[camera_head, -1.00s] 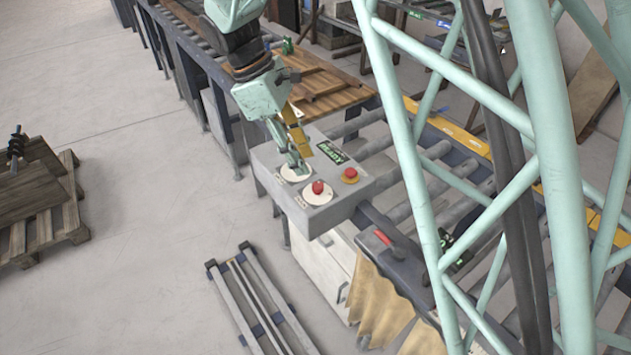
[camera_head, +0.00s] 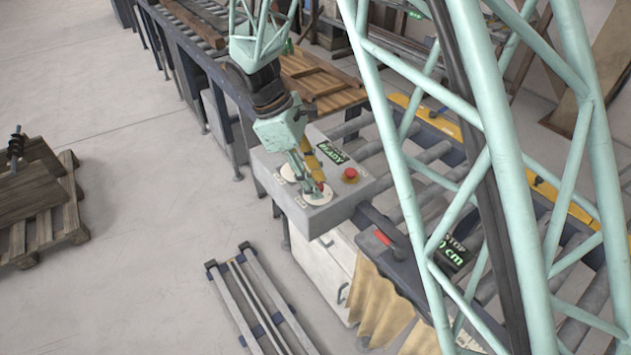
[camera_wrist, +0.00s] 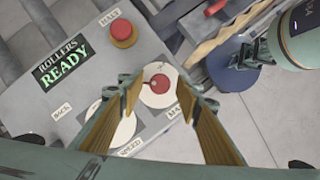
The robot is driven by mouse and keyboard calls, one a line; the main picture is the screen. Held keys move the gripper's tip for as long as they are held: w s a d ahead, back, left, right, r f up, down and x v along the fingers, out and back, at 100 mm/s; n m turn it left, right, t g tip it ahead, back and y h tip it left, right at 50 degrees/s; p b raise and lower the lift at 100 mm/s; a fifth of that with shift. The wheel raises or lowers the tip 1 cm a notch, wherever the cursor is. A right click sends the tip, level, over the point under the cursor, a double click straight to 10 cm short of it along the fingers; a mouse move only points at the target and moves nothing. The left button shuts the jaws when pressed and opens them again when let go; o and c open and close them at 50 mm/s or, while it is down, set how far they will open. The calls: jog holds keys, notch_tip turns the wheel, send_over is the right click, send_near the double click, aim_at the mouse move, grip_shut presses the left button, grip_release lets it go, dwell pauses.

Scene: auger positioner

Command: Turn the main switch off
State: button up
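The main switch is a red knob on a round pale plate (camera_wrist: 158,98), beside a partly hidden label starting "MA". In the head view its plate (camera_head: 321,198) is partly covered by my fingers. My gripper (camera_wrist: 163,88) is open, with one yellow-padded finger on each side of the red knob in the wrist view. No contact with the knob is visible, and how far the fingertips are above it is hard to tell. In the head view my gripper (camera_head: 312,186) points down over the switch. The switch sits on a grey control box (camera_head: 345,203).
A red HALT button (camera_wrist: 123,29) on a yellow base and a "ROLLERS READY" display (camera_wrist: 62,66) share the box. A pale dial (camera_wrist: 113,130) near "BACK" and "SPEED" labels is partly behind my left finger. A red-handled lever (camera_head: 383,238) stands right of the box.

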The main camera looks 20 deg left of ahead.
jog(key=c, duration=0.8)
jog(key=shift+c, duration=0.2)
jog(key=shift+m, duration=0.4)
jog(key=m+g+p, duration=0.1)
jog(key=m, duration=0.1)
jog(key=shift+w+m, duration=0.15)
jog(key=shift+m, duration=0.25)
jog(key=m+g, duration=0.2)
jog(key=m, duration=0.2)
jog(key=shift+w+y+p, duration=0.1)
jog(key=shift+y+p, duration=0.3)
jog(key=m, duration=0.3)
jog(key=m+g+y, duration=0.1)
jog(key=m, duration=0.1)
jog(key=shift+w+d+m+y, duration=0.1)
jog(key=shift+d+m+y, duration=0.1)
jog(key=shift+m+y, duration=0.15)
jog(key=m+y, duration=0.1)
jog(key=m, duration=0.1)
jog(key=m+g, duration=0.1)
jog(key=m, duration=0.1)
jog(key=shift+d+m+y, duration=0.1)
jog(key=shift+m+y, duration=0.25)
